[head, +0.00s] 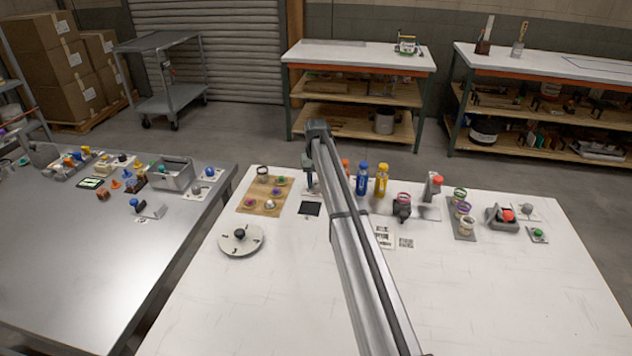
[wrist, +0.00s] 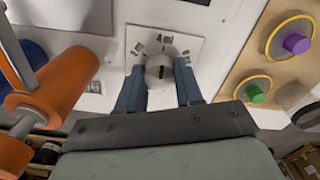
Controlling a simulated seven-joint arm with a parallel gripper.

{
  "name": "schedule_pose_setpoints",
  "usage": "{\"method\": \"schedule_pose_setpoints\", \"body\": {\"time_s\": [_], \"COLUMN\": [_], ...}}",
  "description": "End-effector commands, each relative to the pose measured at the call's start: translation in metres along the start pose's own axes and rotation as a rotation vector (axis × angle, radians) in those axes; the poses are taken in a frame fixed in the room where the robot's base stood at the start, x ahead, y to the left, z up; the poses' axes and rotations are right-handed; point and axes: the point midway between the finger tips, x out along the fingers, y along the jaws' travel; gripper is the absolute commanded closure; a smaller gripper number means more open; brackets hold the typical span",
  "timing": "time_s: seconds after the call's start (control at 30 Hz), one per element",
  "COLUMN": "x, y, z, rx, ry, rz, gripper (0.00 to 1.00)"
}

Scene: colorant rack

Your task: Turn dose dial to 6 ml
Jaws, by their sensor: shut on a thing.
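The dose dial's grey round knob (wrist: 159,77) is in the upper middle of the wrist view, on a white plate (wrist: 135,32). My gripper (wrist: 160,80) has its two blue-grey fingers on either side of the knob and is shut on it. A "4 ml" mark stands above the knob. Smaller marks to its left and right are tilted and I cannot read them. A dark line shows on the knob, roughly upright in the picture. I cannot tell which end is the pointer. In the head view my arm hides the dial and the gripper fingers.
An orange cylinder (wrist: 62,80) stands close left of my gripper in the wrist view. A tan board (wrist: 268,58) with ringed purple and green knobs is at right. In the head view, blue (head: 361,182) and yellow (head: 381,181) bottles stand right of my arm. The white table's front is clear.

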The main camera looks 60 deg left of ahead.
Motion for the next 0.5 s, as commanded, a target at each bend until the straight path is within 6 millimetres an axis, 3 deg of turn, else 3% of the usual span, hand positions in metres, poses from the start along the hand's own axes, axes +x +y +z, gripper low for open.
{"method": "schedule_pose_setpoints", "body": {"time_s": [0.5], "x": [-0.0002], "y": [-0.0002], "z": [-0.0002], "rx": [0.491], "ry": [0.000], "rz": [0.000], "gripper": [0.95]}}
